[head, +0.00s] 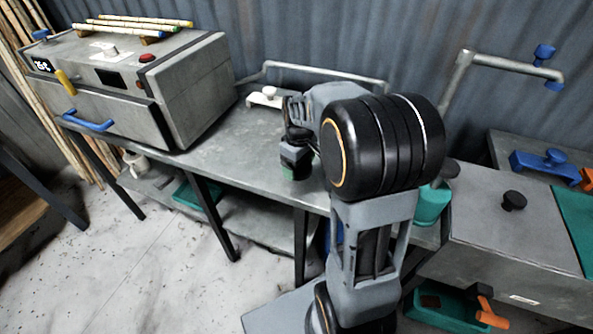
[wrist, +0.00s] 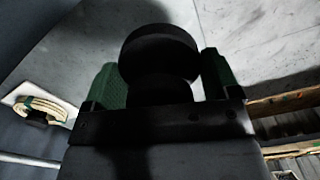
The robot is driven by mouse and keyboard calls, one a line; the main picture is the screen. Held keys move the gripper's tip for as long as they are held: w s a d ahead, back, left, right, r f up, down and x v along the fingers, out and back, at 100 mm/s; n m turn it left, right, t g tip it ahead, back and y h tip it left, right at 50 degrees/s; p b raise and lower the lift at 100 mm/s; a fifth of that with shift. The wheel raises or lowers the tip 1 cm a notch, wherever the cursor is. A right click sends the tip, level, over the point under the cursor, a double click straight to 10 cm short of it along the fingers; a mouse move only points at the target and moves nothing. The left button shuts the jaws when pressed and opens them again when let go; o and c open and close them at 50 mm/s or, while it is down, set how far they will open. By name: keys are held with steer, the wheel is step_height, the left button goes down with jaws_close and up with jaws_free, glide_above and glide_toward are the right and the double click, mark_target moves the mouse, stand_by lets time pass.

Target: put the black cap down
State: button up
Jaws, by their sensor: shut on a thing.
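The black cap (wrist: 160,52) shows in the wrist view as a round, dark, knob-like piece between the green fingertips of my gripper (wrist: 162,82). My gripper is shut on it. In the head view my gripper (head: 296,168) points down over the front part of the grey metal bench (head: 240,150), in the middle of the picture. The cap is too small and dark to make out there. I cannot tell whether its underside touches the bench top.
A grey steam box (head: 190,95) with a blue handle stands left on the bench. A metal rail (head: 325,70) and a white-knobbed piece (head: 267,95) are behind my gripper. A grey box with a black knob (head: 514,200) is right. Bench top left of my gripper is clear.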

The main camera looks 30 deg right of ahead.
steer(key=w+f, duration=0.1)
steer(key=f, duration=0.1)
steer(key=w+d+f, duration=0.1)
steer(key=w, duration=0.1)
steer(key=shift+f, duration=0.4)
steer(key=shift+w+f, duration=0.1)
steer(key=shift+f, duration=1.5)
